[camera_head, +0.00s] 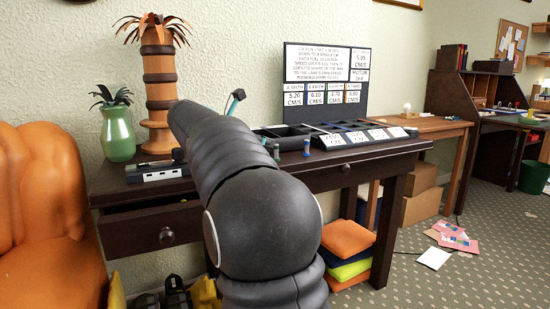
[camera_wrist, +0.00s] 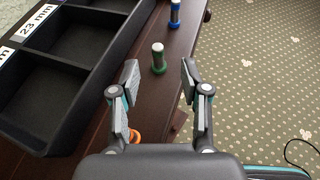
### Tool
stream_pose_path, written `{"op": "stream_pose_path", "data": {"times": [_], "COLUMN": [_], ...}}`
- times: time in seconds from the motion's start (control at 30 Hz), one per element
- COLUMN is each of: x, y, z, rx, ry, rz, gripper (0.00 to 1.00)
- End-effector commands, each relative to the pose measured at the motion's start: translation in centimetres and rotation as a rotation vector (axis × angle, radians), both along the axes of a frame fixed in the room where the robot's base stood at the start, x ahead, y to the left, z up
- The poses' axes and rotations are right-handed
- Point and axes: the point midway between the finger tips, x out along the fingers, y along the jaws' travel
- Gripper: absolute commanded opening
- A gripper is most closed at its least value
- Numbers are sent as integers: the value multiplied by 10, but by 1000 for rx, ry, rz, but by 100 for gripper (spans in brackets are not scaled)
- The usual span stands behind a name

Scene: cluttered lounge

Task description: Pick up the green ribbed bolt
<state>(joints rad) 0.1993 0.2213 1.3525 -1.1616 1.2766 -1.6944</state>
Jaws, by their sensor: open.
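The green ribbed bolt (camera_wrist: 158,62) stands upright on the dark table in the wrist view, with a pale top and a green base. It shows between and just beyond the fingertips of my gripper (camera_wrist: 159,78). My gripper is open, with nothing between its fingers. In the head view a small greenish bolt (camera_head: 276,151) stands near the table's front edge, beside my arm. My arm hides most of the gripper there.
A blue bolt (camera_wrist: 175,14) stands farther along the table. A black compartment tray (camera_wrist: 103,82) labelled 23 mm lies to the left. An orange ring-like thing (camera_wrist: 135,136) is partly hidden by the left finger. Carpet (camera_wrist: 258,75) lies beyond the table edge.

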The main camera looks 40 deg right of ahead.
Motion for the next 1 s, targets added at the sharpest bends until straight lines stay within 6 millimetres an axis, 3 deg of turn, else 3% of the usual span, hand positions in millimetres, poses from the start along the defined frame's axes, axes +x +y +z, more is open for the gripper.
{"op": "stream_pose_path", "data": {"times": [0.1,0.37,0.7,0.97,1.0], "x": [1,3,10,11,11], "y": [-14,-24,-62,-66,-66], "z": [-6,-12,-30,-30,-30], "rx": [0,1,2,2,2], "ry": [-1,0,-1,-1,-1], "rz": [-1,0,-2,1,1], "gripper": [46,46,46,46,39]}}
